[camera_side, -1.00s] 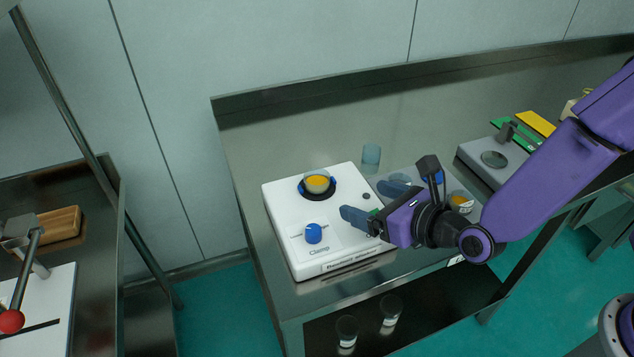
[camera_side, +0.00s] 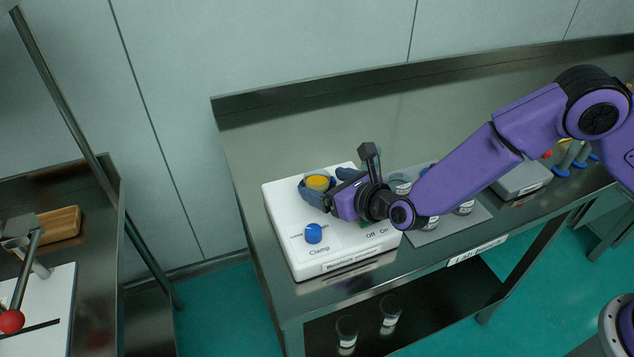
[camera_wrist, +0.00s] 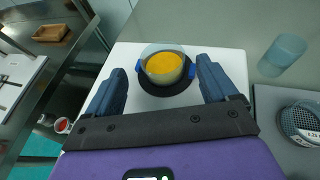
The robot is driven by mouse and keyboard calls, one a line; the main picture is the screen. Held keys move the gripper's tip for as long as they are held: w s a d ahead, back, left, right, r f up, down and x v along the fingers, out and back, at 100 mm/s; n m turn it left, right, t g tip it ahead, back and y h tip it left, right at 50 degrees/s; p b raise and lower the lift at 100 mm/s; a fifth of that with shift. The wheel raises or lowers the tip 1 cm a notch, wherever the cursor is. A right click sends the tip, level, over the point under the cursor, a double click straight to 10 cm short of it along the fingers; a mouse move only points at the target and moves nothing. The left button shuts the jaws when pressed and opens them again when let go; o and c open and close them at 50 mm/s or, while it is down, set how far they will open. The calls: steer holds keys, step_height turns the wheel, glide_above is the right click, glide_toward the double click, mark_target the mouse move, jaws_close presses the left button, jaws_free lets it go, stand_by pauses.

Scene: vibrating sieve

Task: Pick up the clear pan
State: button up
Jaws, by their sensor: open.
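The clear pan (camera_side: 317,183) holds orange-yellow powder and sits on the round black plate of the white shaker (camera_side: 280,229). In the wrist view the pan (camera_wrist: 162,72) is upright, with small blue clamps at its left and right sides. My gripper (camera_side: 326,184) is open at the pan, low over the shaker. In the wrist view my two dark blue fingers (camera_wrist: 161,66) reach forward to the left and right of the pan. A gap shows between each finger and the pan there. One finger partly hides the pan's edge in the side view.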

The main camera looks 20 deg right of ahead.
mark_target(309, 173)
steer(key=w, duration=0.3)
steer(key=shift+w+a+f, duration=0.25)
steer(key=shift+w+a, duration=0.1)
steer(key=shift+a, duration=0.05)
steer(key=shift+w+a+f, duration=0.2)
steer(key=shift+w+f, duration=0.05)
steer(key=shift+w, duration=0.3)
steer(key=c, duration=1.1)
